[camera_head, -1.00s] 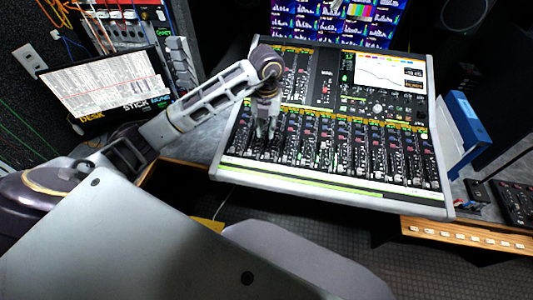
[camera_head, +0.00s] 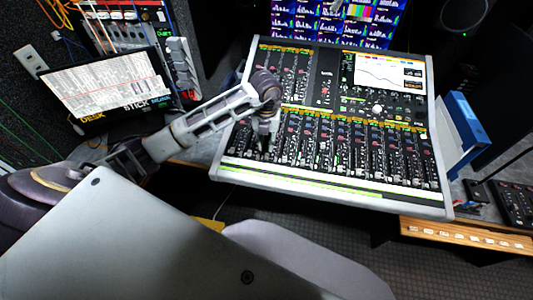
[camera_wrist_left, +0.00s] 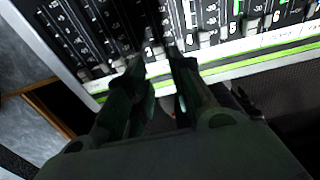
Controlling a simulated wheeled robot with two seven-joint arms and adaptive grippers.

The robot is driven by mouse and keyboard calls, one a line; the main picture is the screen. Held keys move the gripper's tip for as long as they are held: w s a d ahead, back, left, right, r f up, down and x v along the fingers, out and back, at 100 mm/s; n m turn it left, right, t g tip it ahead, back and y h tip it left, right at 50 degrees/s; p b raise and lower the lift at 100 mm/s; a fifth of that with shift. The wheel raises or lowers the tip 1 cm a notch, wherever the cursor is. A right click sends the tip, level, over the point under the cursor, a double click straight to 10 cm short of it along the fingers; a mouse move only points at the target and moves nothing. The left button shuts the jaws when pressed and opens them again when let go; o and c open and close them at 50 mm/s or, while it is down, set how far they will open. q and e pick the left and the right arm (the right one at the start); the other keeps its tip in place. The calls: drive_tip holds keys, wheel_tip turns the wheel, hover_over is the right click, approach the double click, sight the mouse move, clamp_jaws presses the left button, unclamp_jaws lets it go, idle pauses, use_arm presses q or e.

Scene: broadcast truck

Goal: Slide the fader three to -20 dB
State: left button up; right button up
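The mixing console (camera_head: 330,193) fills the middle of the head view, with a row of faders along its front. My left gripper (camera_head: 265,150) points down over the left part of the fader bank. In the left wrist view its two dark fingertips (camera_wrist_left: 156,60) stand apart with a gap between them. A small fader cap (camera_wrist_left: 156,52), seemingly fader three, shows in or just beyond that gap. I cannot tell whether the fingers touch it. Neighbouring caps sit near the front ends of their slots. My right gripper is not in view.
A monitor (camera_head: 110,85) with a document stands at the left. A blue binder (camera_head: 466,120) stands right of the console. Neighbouring faders (camera_wrist_left: 206,39) lie close to the fingers. A wooden edge (camera_head: 470,236) runs along the front right.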

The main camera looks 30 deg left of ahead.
sight(267, 156)
use_arm(q)
drive_tip(key=shift+f, duration=3.65)
clamp_jaws()
